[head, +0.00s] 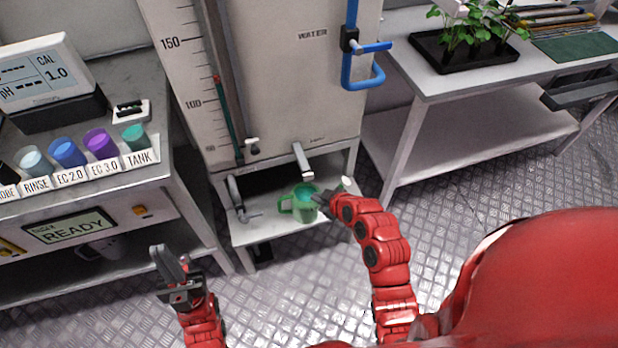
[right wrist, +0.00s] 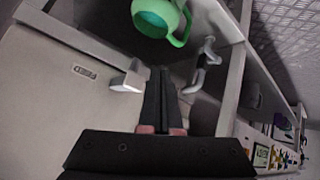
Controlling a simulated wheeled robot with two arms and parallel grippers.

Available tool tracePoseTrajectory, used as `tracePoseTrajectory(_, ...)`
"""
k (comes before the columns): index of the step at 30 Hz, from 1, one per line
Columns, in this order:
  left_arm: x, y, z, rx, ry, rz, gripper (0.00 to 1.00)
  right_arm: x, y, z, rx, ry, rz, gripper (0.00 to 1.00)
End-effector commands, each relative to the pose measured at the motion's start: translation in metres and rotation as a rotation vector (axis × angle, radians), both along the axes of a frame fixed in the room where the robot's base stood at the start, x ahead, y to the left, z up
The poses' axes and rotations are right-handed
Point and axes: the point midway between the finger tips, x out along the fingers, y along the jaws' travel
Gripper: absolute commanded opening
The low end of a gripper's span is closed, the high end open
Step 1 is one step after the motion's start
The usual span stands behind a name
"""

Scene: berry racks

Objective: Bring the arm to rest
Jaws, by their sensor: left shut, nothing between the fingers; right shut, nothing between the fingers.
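My left gripper (head: 172,268) is shut and empty, low over the floor in front of the left bench. My right gripper (head: 322,200) is shut and empty in front of the water tank's shelf, next to a green jug. In the right wrist view its closed dark fingers (right wrist: 160,95) point toward the tank's outlet. The green jug (head: 302,205) stands on the shelf below the spout and holds green-blue liquid. It also shows at the top of the right wrist view (right wrist: 160,17). In the head view the right gripper appears close to the jug; I cannot tell whether they touch.
The water tank (head: 285,60) has a spout (head: 303,160) over its low shelf (head: 262,228). The left bench (head: 185,140) carries a meter (head: 45,78) and several coloured cups. The right table (head: 440,80) holds a seedling tray (head: 455,55). The floor (head: 290,290) between is clear.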

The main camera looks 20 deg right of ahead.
Motion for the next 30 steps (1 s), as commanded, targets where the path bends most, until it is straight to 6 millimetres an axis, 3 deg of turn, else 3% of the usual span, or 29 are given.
tracePoseTrajectory(6,0.000,0.000,-0.001,0.000,0.000,0.000,0.00,-0.012,0.000,0.002,-0.001,-0.004,0.001,0.00)
tracePoseTrajectory(22,0.000,0.000,0.000,0.000,0.000,0.000,0.00,-0.008,-0.003,0.004,0.003,-0.023,-0.018,0.00)
tracePoseTrajectory(26,0.000,0.000,0.001,0.000,0.000,0.000,0.00,0.012,-0.016,0.019,0.028,-0.141,-0.119,0.00)
tracePoseTrajectory(30,0.000,0.000,0.002,0.000,0.000,0.000,0.00,0.039,-0.043,0.060,0.079,-0.396,-0.289,0.00)
